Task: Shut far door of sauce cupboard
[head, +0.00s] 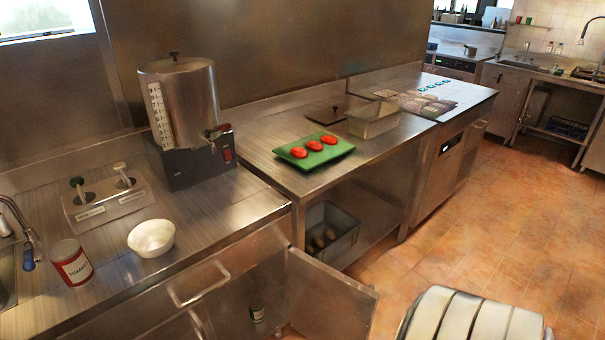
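The far door (328,302) of the sauce cupboard stands open in the head view, swung out from the counter's right end over the floor. Its lower part is cut off by the frame. The dark cupboard interior (270,280) shows to its left, with a small can (257,313) inside. A bar handle (199,286) shows on the steel front left of the opening. Neither gripper is in view. A white, rounded, banded part of my own body (470,318) shows at the bottom right, apart from the door.
The counter above holds a steel dispenser (180,105), a pump unit (105,195), a white bowl (151,238) and a tomato can (71,262). Right of the cupboard, a crate (331,238) sits under a worktop with a green board (314,153).

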